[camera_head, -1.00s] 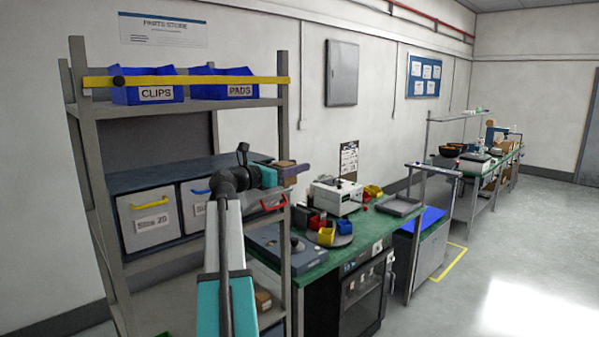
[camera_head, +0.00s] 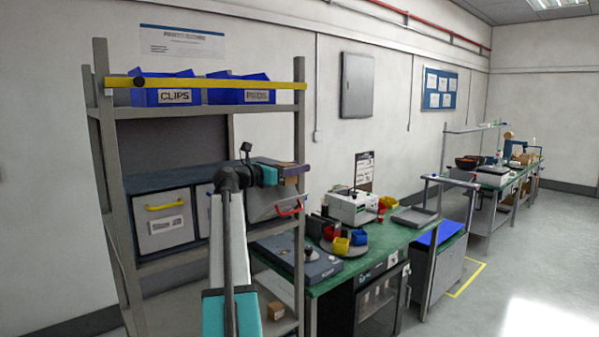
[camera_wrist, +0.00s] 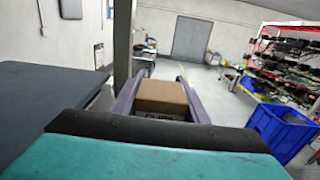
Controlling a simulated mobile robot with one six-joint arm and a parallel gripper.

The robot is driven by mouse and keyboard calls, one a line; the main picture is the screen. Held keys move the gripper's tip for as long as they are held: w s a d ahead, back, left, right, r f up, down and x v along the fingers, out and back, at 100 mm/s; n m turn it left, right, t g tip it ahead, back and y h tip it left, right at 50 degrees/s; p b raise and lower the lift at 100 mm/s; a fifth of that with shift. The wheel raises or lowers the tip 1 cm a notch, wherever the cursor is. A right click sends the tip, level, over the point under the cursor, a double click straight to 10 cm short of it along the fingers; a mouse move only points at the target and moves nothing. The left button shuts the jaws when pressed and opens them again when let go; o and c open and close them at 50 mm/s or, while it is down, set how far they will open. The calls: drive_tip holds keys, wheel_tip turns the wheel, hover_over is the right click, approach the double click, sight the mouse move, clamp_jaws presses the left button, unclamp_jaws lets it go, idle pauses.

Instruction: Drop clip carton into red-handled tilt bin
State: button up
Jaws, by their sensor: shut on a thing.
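My gripper (camera_wrist: 161,100) is shut on a small brown carton (camera_wrist: 162,96), which sits between the two purple fingers in the wrist view. In the head view the carton (camera_head: 292,181) is at the arm's end, in front of the shelf rack's right side. The red-handled tilt bin (camera_head: 272,203) is a grey bin at the right end of the rack's middle shelf. Its red handle (camera_head: 291,208) shows just below my gripper. My arm hides part of the bin row. Whether the bin is open is not clear.
A yellow-handled bin (camera_head: 161,217) stands at the left of the same shelf. Blue bins marked CLIPS (camera_head: 173,96) and PADS (camera_head: 257,96) sit on top behind a yellow bar (camera_head: 205,83). A rack post (camera_head: 300,150) rises close beside my gripper. A green workbench (camera_head: 375,258) stands right.

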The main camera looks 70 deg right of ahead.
drive_tip(key=shift+w, duration=0.15)
drive_tip(key=o, duration=1.2)
drive_tip(key=b+v, duration=0.3)
drive_tip(key=v, duration=1)
drive_tip(key=shift+w+a, duration=0.15)
drive_tip(key=shift+a, duration=0.15)
